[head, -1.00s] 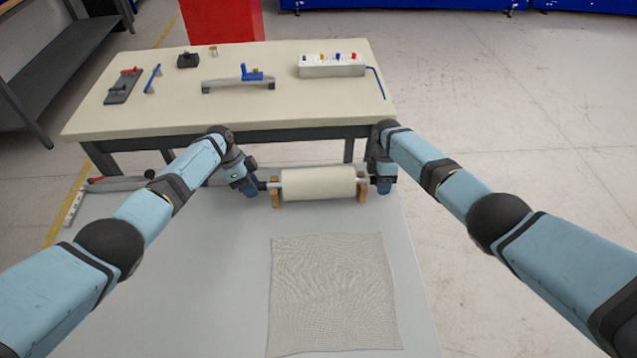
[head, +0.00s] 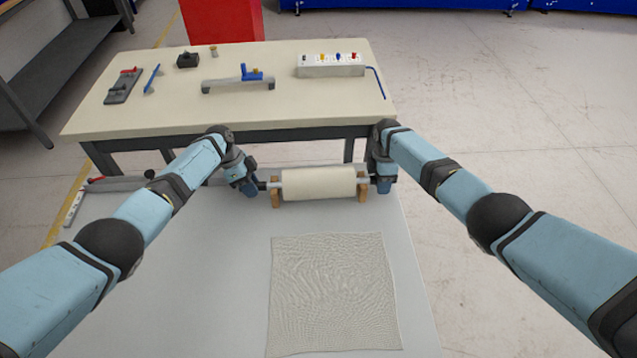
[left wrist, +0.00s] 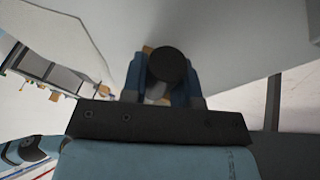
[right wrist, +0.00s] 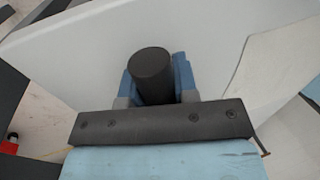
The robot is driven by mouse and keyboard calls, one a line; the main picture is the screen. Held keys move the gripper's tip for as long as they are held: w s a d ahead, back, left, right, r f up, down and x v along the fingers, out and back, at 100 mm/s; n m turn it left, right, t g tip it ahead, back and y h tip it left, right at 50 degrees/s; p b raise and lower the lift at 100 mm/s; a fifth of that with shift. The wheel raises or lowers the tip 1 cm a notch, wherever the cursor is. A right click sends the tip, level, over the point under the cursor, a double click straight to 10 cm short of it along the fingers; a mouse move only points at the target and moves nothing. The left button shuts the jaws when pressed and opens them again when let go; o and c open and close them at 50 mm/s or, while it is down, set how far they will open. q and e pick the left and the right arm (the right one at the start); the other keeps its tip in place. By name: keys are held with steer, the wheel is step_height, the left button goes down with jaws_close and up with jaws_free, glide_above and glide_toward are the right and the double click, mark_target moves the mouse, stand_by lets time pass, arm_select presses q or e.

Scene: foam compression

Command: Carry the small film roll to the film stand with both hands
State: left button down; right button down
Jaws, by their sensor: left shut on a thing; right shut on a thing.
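The small film roll (head: 318,183) is a cream cylinder with dark ends, lying level at the far edge of the grey table. Brown wooden supports (head: 362,190) show at both its ends; I cannot tell whether it rests on them or hangs just above. My left gripper (head: 262,184) is shut on the roll's left end, and the black end cap (left wrist: 168,66) shows between its blue fingers in the left wrist view. My right gripper (head: 374,181) is shut on the right end, whose black cap (right wrist: 152,72) shows in the right wrist view. I cannot identify the film stand for certain.
A textured translucent sheet (head: 335,295) lies flat on the grey table (head: 200,290). Beyond is a cream bench (head: 180,110) with a blue-handled bar tool (head: 238,84), a power strip (head: 331,65) and small tools. A red bin (head: 222,20) stands behind it.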

arm_select(q)
steer(key=shift+w+r, duration=0.1)
steer(key=shift+r, duration=0.1)
arm_select(e)
steer(key=shift+r, duration=0.2)
